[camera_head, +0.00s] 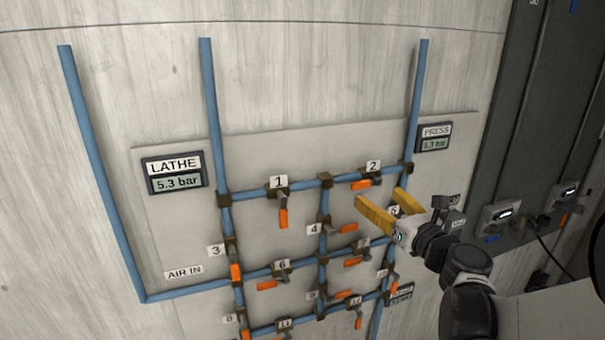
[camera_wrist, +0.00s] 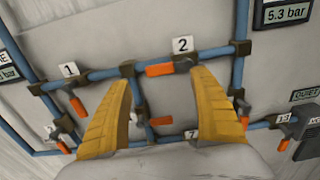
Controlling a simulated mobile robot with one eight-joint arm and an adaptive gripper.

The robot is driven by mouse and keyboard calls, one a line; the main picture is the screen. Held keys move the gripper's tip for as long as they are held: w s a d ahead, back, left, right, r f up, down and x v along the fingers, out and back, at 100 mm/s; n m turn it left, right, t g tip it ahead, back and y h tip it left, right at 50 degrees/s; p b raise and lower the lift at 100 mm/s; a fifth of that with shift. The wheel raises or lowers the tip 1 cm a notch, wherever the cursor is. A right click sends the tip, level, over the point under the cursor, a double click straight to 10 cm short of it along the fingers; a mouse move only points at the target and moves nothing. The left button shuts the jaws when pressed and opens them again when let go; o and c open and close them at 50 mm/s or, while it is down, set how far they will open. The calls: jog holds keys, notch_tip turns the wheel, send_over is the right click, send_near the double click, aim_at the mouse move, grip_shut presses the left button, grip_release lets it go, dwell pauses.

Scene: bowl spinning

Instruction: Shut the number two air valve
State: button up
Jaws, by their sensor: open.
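The number two valve has a white "2" label (camera_head: 373,166) on the top pipe, left of the right-hand riser. Its orange handle (camera_head: 361,184) points left, roughly along the pipe. In the wrist view the label (camera_wrist: 183,45) is at upper centre and the handle (camera_wrist: 160,70) lies along the pipe to its lower left. My gripper (camera_head: 378,204) is open, with yellow fingers, in front of the panel below and right of the valve in the head view. In the wrist view its fingertips (camera_wrist: 160,75) stand either side of the handle. I see no contact.
Valve 1 (camera_head: 283,217) has its orange handle hanging down. Several other numbered valves sit on the blue pipe grid below. The LATHE display (camera_head: 175,174) reads 5.3 bar, as does the PRESS display (camera_head: 435,137). Dark cabinets (camera_head: 540,120) stand at right.

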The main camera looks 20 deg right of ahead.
aim_at(362, 185)
jog(key=w, duration=0.8)
jog(key=shift+w+a, duration=0.15)
jog(key=shift+w, duration=0.15)
jog(key=c, duration=1.4)
jog(key=shift+f, duration=0.1)
notch_tip(362, 185, down, 2)
jog(key=n+b, duration=0.3)
jog(key=n, duration=0.1)
jog(key=shift+f, duration=0.15)
jog(key=shift+d+f+n+b, duration=0.6)
jog(key=shift+d+n+b, duration=0.3)
jog(key=shift+n, duration=1.45)
jog(key=shift+d+f+n+b, duration=0.65)
jog(key=shift+n+b, duration=0.3)
jog(key=shift+n, duration=1.35)
jog(key=shift+d+f+n+b, duration=0.5)
jog(key=shift+d+n+b, duration=0.4)
jog(key=shift+n, duration=1.45)
